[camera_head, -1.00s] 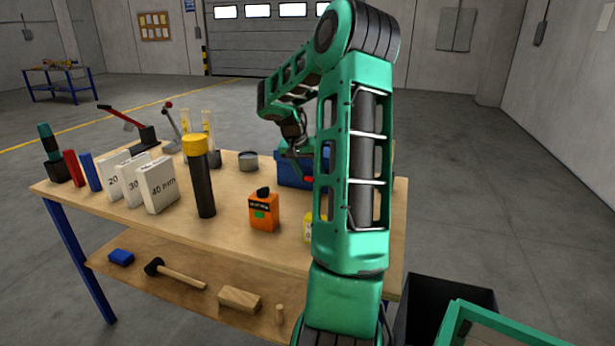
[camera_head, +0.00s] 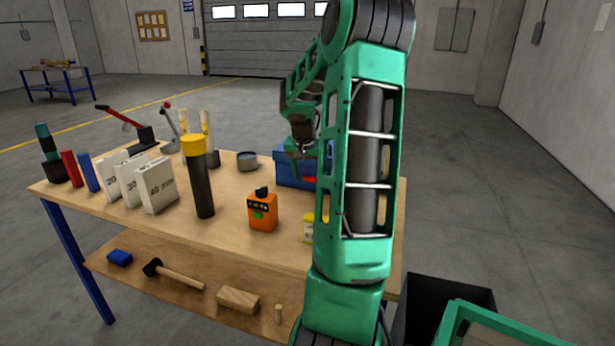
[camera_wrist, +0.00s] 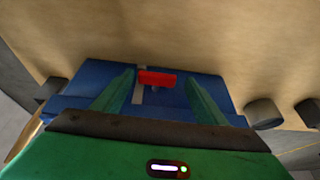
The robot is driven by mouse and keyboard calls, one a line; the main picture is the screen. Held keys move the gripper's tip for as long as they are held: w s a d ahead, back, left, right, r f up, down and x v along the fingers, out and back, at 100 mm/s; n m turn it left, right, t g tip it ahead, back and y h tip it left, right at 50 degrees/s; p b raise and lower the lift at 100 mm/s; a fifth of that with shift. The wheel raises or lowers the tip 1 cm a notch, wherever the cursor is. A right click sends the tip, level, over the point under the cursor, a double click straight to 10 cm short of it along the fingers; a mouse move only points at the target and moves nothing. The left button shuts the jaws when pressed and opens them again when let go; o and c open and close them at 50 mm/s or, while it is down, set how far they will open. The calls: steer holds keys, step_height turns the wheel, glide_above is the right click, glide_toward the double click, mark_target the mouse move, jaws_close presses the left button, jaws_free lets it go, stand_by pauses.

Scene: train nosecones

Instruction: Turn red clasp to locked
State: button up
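The red clasp (camera_wrist: 157,78) is a short bar on the blue box (camera_wrist: 75,85); in the wrist view it lies crosswise at the box's far edge. In the head view the red clasp (camera_head: 310,179) shows small on the front of the blue box (camera_head: 288,172), which my arm partly covers. My gripper (camera_wrist: 161,88) is open, its two green fingers apart on either side of the clasp in the wrist view. I cannot tell whether they touch the box. In the head view my gripper (camera_head: 302,150) is just above the clasp.
A yellow item (camera_head: 309,228) sits close to my arm. A dark bin (camera_head: 440,305) is at the right.

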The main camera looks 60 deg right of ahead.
steer(key=shift+s+r, duration=0.1)
steer(key=v, duration=1)
steer(key=shift+a+r, duration=0.15)
steer(key=shift+r, duration=0.05)
stand_by(0.4)
steer(key=s+a+f+n+y, duration=0.1)
steer(key=s+a+f+n, duration=0.1)
steer(key=s+a, duration=0.4)
steer(key=s+a+f+n+g+y, duration=0.1)
steer(key=s+a, duration=0.6)
steer(key=a, duration=0.8)
steer(key=s+a+f+n+y, duration=0.2)
steer(key=s+a+f+n, duration=0.2)
steer(key=a, duration=0.7)
steer(key=s+n, duration=0.1)
steer(key=s, duration=0.1)
steer(key=shift+s+a+f, duration=0.15)
steer(key=shift+s+f, duration=0.1)
steer(key=shift+s, duration=0.15)
